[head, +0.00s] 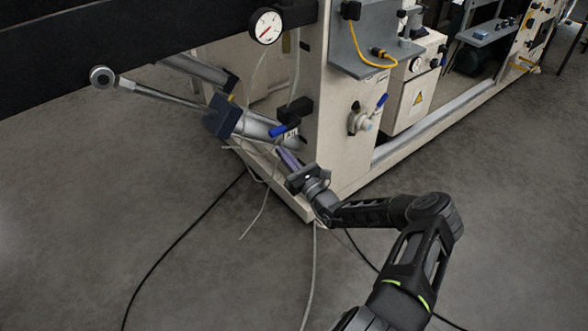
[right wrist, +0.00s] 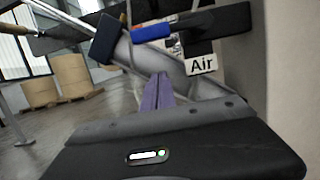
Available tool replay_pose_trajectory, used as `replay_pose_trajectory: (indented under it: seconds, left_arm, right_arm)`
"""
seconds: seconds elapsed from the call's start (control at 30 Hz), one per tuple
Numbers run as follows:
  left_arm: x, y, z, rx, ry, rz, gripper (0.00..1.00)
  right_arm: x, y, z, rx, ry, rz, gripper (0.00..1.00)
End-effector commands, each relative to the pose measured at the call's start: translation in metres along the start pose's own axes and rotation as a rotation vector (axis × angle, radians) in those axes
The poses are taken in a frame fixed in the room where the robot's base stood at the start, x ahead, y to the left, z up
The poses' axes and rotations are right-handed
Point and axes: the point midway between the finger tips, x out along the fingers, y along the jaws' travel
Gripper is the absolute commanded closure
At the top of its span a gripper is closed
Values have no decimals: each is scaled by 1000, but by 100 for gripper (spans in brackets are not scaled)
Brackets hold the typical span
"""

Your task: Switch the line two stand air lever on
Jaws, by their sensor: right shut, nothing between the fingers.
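A blue-handled lever (head: 284,130) sits on a dark valve body at the front edge of the cream machine stand. In the right wrist view the blue handle (right wrist: 152,32) points left, lying nearly level, above a white label (right wrist: 201,65) reading "Air". My right gripper (head: 288,158) is shut and empty, with purple fingers held together just below the lever in the head view. In the right wrist view the fingertips (right wrist: 160,78) show below the handle, with a visible gap between. My left gripper is in neither view.
A second blue-handled valve (head: 364,120) is on the stand's right face. A grey cylinder (head: 252,126) and hanging thin hoses are close to the lever. A dial gauge (head: 266,26) is above. Cables cross the open floor in front.

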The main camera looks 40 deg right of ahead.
Motion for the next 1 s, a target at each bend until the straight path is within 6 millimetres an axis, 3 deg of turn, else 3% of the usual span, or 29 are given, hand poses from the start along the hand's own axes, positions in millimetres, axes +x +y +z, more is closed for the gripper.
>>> replay_pose_trajectory:
  seconds: [0.03,0.1,0.3,1.0]
  left_arm:
    - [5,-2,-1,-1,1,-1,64]
    - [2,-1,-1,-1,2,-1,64]
    - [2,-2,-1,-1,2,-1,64]
    - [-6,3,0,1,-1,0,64]
  right_arm:
    - [10,1,-2,-1,-1,2,100]
    - [12,-1,13,0,-1,-1,100]
    - [17,0,34,0,1,-1,100]
    - [19,2,43,31,1,-7,100]
